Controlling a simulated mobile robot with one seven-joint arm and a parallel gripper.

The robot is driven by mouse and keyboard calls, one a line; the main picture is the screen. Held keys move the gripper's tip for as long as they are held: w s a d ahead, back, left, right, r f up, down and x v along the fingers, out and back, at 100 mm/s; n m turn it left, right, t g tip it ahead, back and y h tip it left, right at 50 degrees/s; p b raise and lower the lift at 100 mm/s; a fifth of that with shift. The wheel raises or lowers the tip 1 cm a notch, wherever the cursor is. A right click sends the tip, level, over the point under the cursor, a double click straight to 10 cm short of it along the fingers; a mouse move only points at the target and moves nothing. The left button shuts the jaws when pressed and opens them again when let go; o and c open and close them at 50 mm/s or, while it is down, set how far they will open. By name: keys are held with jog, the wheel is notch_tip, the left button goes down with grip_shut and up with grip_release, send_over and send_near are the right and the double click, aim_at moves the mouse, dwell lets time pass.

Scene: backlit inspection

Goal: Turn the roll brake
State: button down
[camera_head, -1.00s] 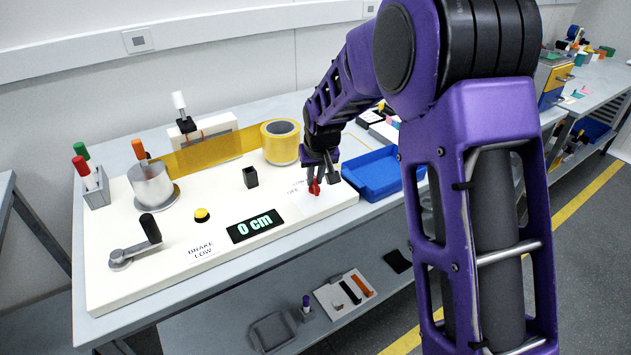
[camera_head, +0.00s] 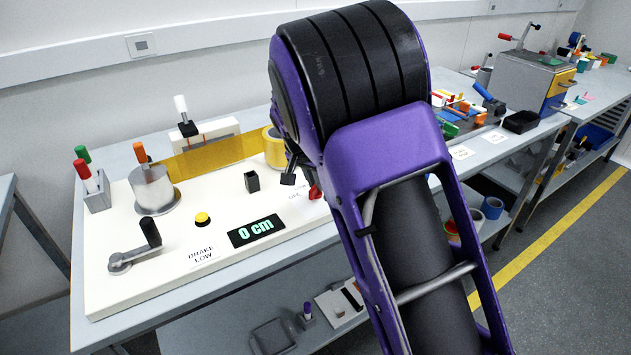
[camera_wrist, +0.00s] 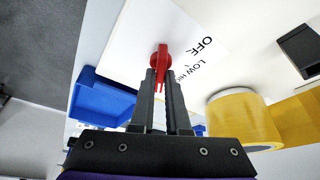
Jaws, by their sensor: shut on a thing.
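The roll brake is a small red lever knob (camera_head: 315,192) on the right end of the white panel (camera_head: 215,228). In the wrist view the red lever (camera_wrist: 162,60) lies between the two dark fingertips of my gripper (camera_wrist: 161,77), which are shut on it. Printed words OFF, LOW and a partly cut HIGH sit beside it. In the head view my arm hides most of my gripper; a dark part of it (camera_head: 288,178) shows just left of the lever. A panel label (camera_head: 202,254) reads BRAKE LOW.
The yellow tape roll (camera_head: 273,150) stands behind the lever, its film stretched left to a metal cylinder (camera_head: 152,186). A small black block (camera_head: 252,181), a yellow button (camera_head: 202,217), a 0 cm display (camera_head: 256,231) and a crank (camera_head: 135,250) share the panel. A blue tray (camera_wrist: 100,100) lies beside it.

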dwell(0.5)
jog(key=c, duration=0.9)
grip_release()
jog(key=p+v, duration=0.1)
jog(key=v, duration=1.6)
jog(key=shift+a+r+p, duration=0.15)
jog(key=shift+a+p, duration=0.05)
jog(key=shift+p, duration=0.1)
jog(key=shift+s, duration=0.1)
